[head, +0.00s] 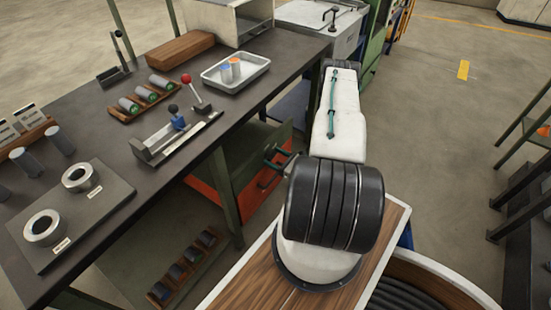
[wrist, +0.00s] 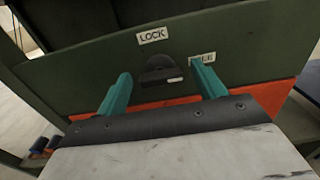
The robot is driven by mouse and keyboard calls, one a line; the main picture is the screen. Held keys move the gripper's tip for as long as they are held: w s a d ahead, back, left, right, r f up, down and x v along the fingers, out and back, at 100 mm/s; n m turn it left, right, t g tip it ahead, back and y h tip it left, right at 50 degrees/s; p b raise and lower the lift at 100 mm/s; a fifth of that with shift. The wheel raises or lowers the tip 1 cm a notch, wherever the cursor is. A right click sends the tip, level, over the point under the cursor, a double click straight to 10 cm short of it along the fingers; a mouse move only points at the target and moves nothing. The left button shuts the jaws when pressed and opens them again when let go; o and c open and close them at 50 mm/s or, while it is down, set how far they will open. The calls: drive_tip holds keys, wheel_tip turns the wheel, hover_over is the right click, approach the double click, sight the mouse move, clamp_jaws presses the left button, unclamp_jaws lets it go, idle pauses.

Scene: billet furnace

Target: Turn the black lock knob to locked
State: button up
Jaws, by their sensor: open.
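The black lock knob (wrist: 158,72) sits on a dark green panel (wrist: 90,68) in the wrist view. A white mark on the knob is at its right side, toward a partly hidden label (wrist: 203,58) ending in what looks like "EE". A white "LOCK" label (wrist: 152,35) is above the knob. My gripper (wrist: 163,76) is open, with one teal finger left of the knob and one right of it. I cannot tell whether they touch it. In the head view my gripper (head: 278,158) is at the bench's side by the green cabinet; the knob is hidden there.
The dark bench (head: 110,105) left of my arm holds a metal tray (head: 236,85), a red-knobbed lever (head: 187,79) and a vise-like fixture (head: 175,138). An orange-red strip (wrist: 265,97) runs below the panel. The floor at right is open, with a dark rack (head: 520,185) at the edge.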

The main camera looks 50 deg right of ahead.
drive_tip(key=c, duration=1)
drive_tip(key=shift+n, duration=0.4)
drive_tip(key=n, duration=0.3)
drive_tip(key=shift+a+n, duration=0.1)
drive_tip(key=shift+n, duration=0.2)
drive_tip(key=n, duration=0.4)
drive_tip(key=shift+a+n, duration=0.1)
drive_tip(key=shift+n, duration=0.2)
drive_tip(key=n, duration=0.4)
drive_tip(key=shift+f+n, duration=0.15)
drive_tip(key=shift+n, duration=0.15)
drive_tip(key=n, duration=0.4)
drive_tip(key=shift+o, duration=0.2)
drive_tip(key=shift+s+a+f+n, duration=0.1)
drive_tip(key=shift+n, duration=0.2)
